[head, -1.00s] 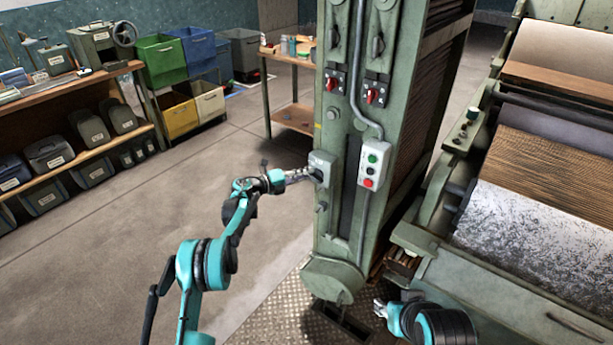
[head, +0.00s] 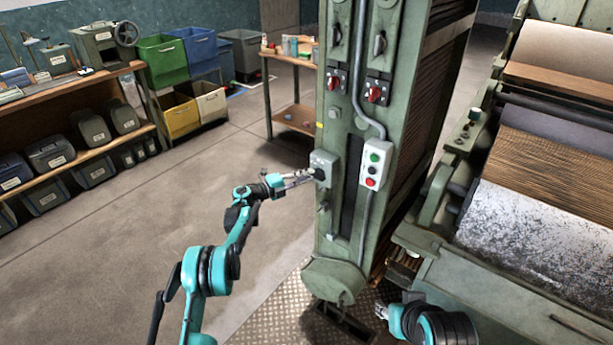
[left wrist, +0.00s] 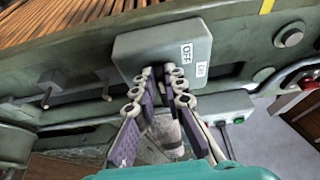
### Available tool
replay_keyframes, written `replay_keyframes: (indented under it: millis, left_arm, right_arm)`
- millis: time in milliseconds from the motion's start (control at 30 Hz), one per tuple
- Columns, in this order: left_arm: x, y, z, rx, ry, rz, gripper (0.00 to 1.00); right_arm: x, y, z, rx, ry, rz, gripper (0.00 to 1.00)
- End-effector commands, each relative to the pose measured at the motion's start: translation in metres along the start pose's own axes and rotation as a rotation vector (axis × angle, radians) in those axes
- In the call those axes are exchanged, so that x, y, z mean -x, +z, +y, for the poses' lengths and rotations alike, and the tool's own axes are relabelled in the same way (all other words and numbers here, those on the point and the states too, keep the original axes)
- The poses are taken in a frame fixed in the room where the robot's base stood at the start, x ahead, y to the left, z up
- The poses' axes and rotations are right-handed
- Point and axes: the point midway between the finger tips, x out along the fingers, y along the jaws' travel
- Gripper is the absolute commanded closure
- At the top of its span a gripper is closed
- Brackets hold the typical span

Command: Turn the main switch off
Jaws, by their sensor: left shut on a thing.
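The main switch is a grey-green box (head: 328,160) on the side of the green machine column, with a dark handle at its front. In the left wrist view the switch box (left wrist: 135,50) carries an OFF label (left wrist: 187,53) and a second label (left wrist: 201,70) that is too small to read. My left gripper (head: 312,175) is at the box front, shut on the handle. Its fingers (left wrist: 164,76) hide most of the handle, so its exact angle is unclear. My right gripper (head: 380,309) is low beside the column base, away from the switch; its jaw opening is unclear.
A push-button box (head: 374,164) with green, black and red buttons sits just right of the switch. Red rotary switches (head: 375,94) are above. The roller machine (head: 540,220) stands at right. The floor (head: 130,240) left of the column is open.

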Motion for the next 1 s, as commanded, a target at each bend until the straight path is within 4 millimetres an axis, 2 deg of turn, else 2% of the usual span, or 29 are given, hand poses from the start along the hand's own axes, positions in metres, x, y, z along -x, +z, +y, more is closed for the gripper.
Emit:
replay_keyframes:
  millis: [133, 167, 200, 233, 500, 633, 767, 1000]
  left_arm:
    - [0.0, 0.0, 0.001, 0.0, 0.002, 0.0, 1.0]
    - [0.0, 0.0, 0.001, 0.0, 0.002, 0.0, 0.81]
    - [0.0, 0.0, 0.001, 0.0, 0.002, 0.0, 0.71]
    - [0.0, 0.0, 0.001, 0.0, 0.002, 0.0, 0.68]
    - [0.001, 0.0, 0.0, -0.001, 0.001, 0.0, 0.68]
    - [0.009, 0.001, 0.0, -0.001, 0.001, -0.002, 0.68]
    - [0.032, 0.001, 0.0, -0.001, 0.001, -0.003, 0.68]
    - [0.085, 0.001, 0.0, -0.001, 0.001, -0.003, 0.68]
  right_arm:
    - [0.0, 0.0, 0.0, 0.0, 0.0, 0.0, 0.6]
    - [0.0, 0.0, 0.0, 0.0, 0.0, 0.0, 0.6]
    - [0.0, 0.0, 0.0, 0.0, 0.0, 0.0, 0.6]
    - [0.0, 0.0, 0.0, 0.0, 0.0, 0.0, 0.6]
    - [0.0, 0.0, 0.0, 0.0, 0.0, 0.0, 0.6]
    - [0.0, 0.0, 0.0, 0.0, 0.0, 0.0, 0.6]
    - [0.0, 0.0, 0.0, 0.0, 0.0, 0.0, 0.6]
    - [0.0, 0.0, 0.0, 0.0, 0.0, 0.0, 0.6]
